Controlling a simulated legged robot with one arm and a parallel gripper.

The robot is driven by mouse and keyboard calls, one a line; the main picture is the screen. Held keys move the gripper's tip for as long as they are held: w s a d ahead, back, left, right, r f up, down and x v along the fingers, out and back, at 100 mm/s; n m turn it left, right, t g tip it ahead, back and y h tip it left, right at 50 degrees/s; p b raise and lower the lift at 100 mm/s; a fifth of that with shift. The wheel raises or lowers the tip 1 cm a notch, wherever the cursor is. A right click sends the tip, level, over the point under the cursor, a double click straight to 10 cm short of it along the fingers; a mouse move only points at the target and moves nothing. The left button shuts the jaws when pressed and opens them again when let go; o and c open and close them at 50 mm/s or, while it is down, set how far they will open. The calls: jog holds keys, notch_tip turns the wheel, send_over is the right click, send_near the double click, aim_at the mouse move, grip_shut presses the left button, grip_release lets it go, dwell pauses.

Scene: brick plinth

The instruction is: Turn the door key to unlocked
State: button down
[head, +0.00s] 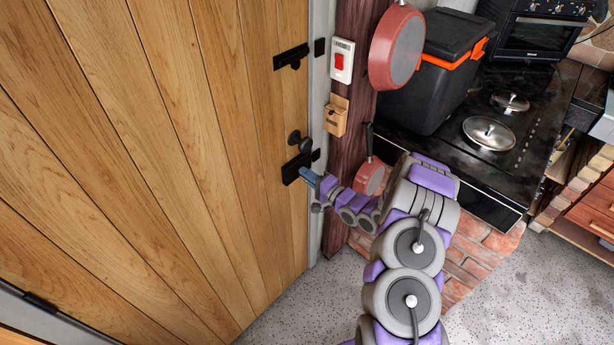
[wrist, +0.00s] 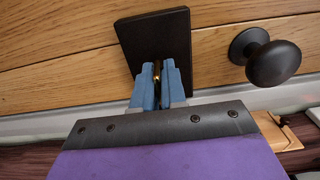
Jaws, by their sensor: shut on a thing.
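The wooden door (head: 170,150) fills the left of the head view. A black lock plate (head: 293,169) sits on it below a dark round knob (head: 296,139). In the wrist view the lock plate (wrist: 158,40) is at the top centre, with the knob (wrist: 272,62) to its right. My gripper (head: 308,176) reaches the plate from the right. In the wrist view my gripper's blue fingers (wrist: 158,85) are closed together at the plate. A small brass-coloured bit of the key (wrist: 157,70) shows between the fingertips; the rest is hidden, so its turn angle cannot be told.
A black latch (head: 291,57) is higher on the door. A red switch (head: 341,61), a small wooden box (head: 336,115) and hanging red pans (head: 396,47) are on the dark post right of the door.

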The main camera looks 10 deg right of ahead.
jog(key=shift+f+n+p, duration=0.1)
jog(key=shift+n+p, duration=0.2)
jog(key=n+p, duration=0.3)
jog(key=n, duration=0.1)
jog(key=shift+s, duration=0.1)
jog(key=n+p, duration=0.2)
jog(key=n, duration=0.3)
jog(key=shift+f+n, duration=0.1)
jog(key=shift+n, duration=0.3)
jog(key=n, duration=0.4)
jog(key=shift+f, duration=0.1)
jog(key=shift+n+b, duration=0.75)
jog(key=shift+n, duration=0.95)
jog(key=c, duration=1.4)
grip_release()
jog(key=shift+o, duration=0.6)
jog(key=shift+r, duration=0.2)
